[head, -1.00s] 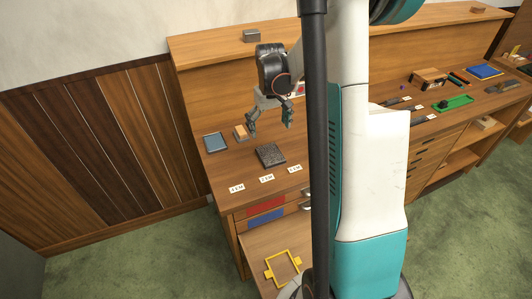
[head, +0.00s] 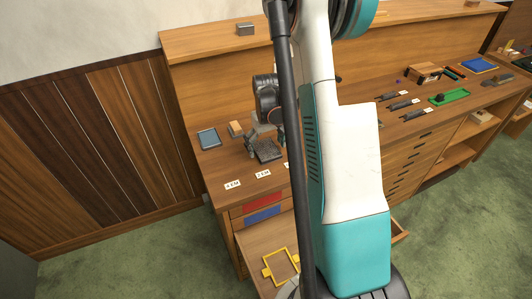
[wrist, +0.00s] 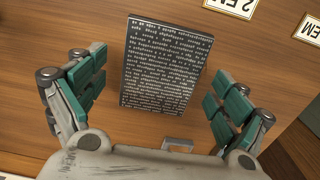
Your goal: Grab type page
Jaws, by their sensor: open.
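The type page (head: 268,150) is a dark grey rectangular block covered in rows of raised letters, lying flat on the wooden bench top. In the wrist view the type page (wrist: 165,65) lies between and beyond the two teal-padded fingers, with clear bench on both sides of it. My gripper (wrist: 158,92) is open and empty, its fingers apart from the page. In the head view my gripper (head: 262,140) is low over the page's far left side, and my own arm and column hide part of it.
White labels (head: 262,173) lie along the bench's front edge. A blue-grey tray (head: 209,139) and a small wooden block (head: 236,129) stand left of the page. A small metal piece (wrist: 178,145) lies near my gripper's palm. A yellow frame (head: 281,267) is on the lower surface.

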